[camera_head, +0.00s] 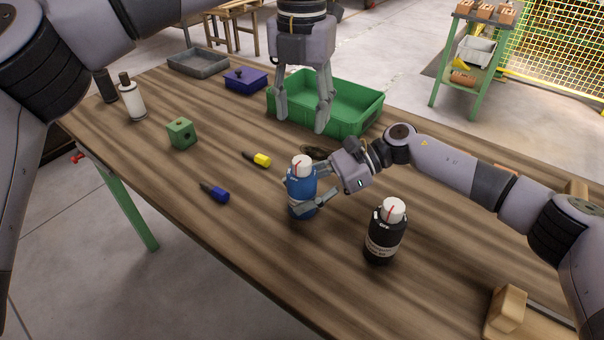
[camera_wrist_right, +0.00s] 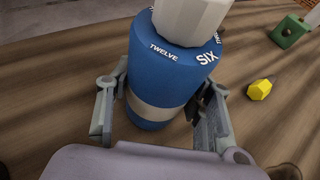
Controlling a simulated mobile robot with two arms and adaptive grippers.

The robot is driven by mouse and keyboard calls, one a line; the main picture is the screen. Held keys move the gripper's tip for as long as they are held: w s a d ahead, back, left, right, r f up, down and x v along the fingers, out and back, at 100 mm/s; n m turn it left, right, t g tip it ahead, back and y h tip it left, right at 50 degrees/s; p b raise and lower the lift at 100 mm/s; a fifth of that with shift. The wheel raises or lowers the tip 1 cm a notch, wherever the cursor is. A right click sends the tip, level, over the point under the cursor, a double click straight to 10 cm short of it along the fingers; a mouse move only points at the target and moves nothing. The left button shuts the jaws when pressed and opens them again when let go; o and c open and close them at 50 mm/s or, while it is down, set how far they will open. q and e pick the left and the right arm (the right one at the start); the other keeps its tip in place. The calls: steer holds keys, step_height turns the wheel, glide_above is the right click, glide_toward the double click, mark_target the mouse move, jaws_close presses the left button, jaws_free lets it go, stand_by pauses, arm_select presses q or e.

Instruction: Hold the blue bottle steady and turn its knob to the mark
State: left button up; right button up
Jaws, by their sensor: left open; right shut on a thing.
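The blue bottle (camera_head: 301,191) stands upright on the table (camera_head: 240,226), with a white knob (camera_head: 302,164) on top that has a red line. My right gripper (camera_head: 312,203) is shut around the bottle's body from the right. In the right wrist view the bottle (camera_wrist_right: 166,70) sits between both fingers, and the words TWELVE and SIX show on its shoulder below the white knob (camera_wrist_right: 188,18). My left gripper (camera_head: 304,118) is open and empty, pointing down in front of the green crate, behind the bottle. Which word the red line points to cannot be told.
A black bottle (camera_head: 384,240) with a white knob stands right of the blue one. A green crate (camera_head: 352,118), purple box (camera_head: 246,79), green block (camera_head: 181,133), yellow marker (camera_head: 258,159), blue marker (camera_head: 215,193), white bottle (camera_head: 134,103) and wooden block (camera_head: 505,311) are on the table.

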mark_target(302, 160)
arm_select(q)
step_height(302, 160, down, 10)
steer(key=n, duration=1.2)
steer(key=shift+f, duration=0.2)
steer(key=c, duration=1.2)
steer(key=shift+o, duration=0.2)
